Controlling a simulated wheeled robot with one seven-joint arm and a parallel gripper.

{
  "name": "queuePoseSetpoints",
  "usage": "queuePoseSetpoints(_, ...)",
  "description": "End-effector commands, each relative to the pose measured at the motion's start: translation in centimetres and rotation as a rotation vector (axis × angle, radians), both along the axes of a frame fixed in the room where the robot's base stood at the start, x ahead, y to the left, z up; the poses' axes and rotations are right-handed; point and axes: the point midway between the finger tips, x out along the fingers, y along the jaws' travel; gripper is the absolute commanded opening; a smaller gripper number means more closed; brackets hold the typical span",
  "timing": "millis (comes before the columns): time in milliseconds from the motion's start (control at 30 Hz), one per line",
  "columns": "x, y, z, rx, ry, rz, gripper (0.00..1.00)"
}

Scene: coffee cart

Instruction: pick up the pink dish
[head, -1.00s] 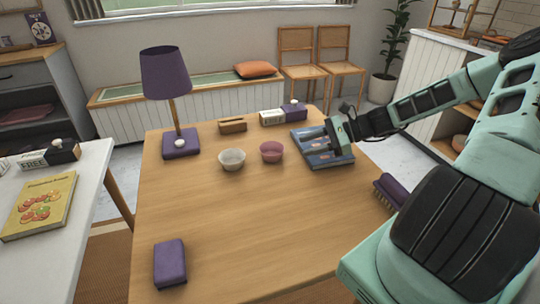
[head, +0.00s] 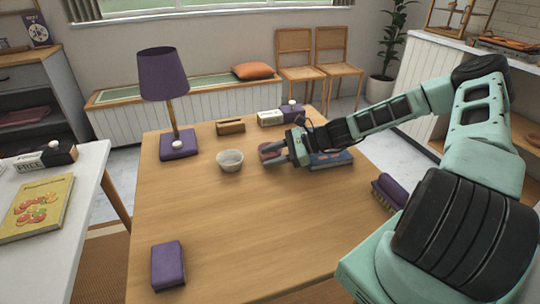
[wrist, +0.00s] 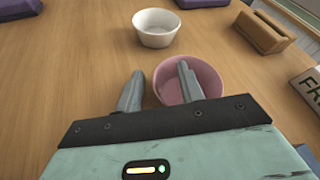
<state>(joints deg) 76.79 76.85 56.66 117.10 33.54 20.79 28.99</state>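The pink dish (wrist: 208,78) is a small round bowl standing upright on the wooden table (head: 215,225). In the head view the pink dish (head: 267,147) is partly hidden behind my gripper (head: 265,158). In the wrist view my gripper (wrist: 160,68) is open, with nothing held between its fingers. The right finger overlaps the dish in the picture, and the left finger is just to the left of its rim. Whether a finger touches the dish or is inside it I cannot tell.
A white bowl (head: 230,161) stands just left of the dish. A blue book (head: 331,160) lies to the right, partly under my arm. A wooden holder (head: 230,127), a purple lamp (head: 165,75) and a box (head: 271,118) stand farther back. The front middle of the table is clear.

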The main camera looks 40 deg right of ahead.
Motion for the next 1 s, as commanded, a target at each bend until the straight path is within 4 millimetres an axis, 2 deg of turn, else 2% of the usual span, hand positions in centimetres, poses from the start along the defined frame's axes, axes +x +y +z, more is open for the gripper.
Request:
queuePoseSetpoints(100,0.0,0.0,0.0,0.000,0.000,0.000,0.38)
queuePoseSetpoints(133,0.0,0.0,0.0,0.000,0.000,0.000,0.33)
queuePoseSetpoints(233,0.0,0.0,0.0,0.000,0.000,0.000,0.05)
queuePoseSetpoints(267,0.0,-0.1,0.0,0.000,0.000,0.000,0.00)
queuePoseSetpoints(733,0.0,-0.1,0.5,-0.002,-0.002,0.000,0.00)
queuePoseSetpoints(867,0.0,-0.1,2.3,-0.004,-0.003,0.000,0.00)
queuePoseSetpoints(1000,0.0,-0.2,5.2,-0.004,-0.003,0.000,0.00)
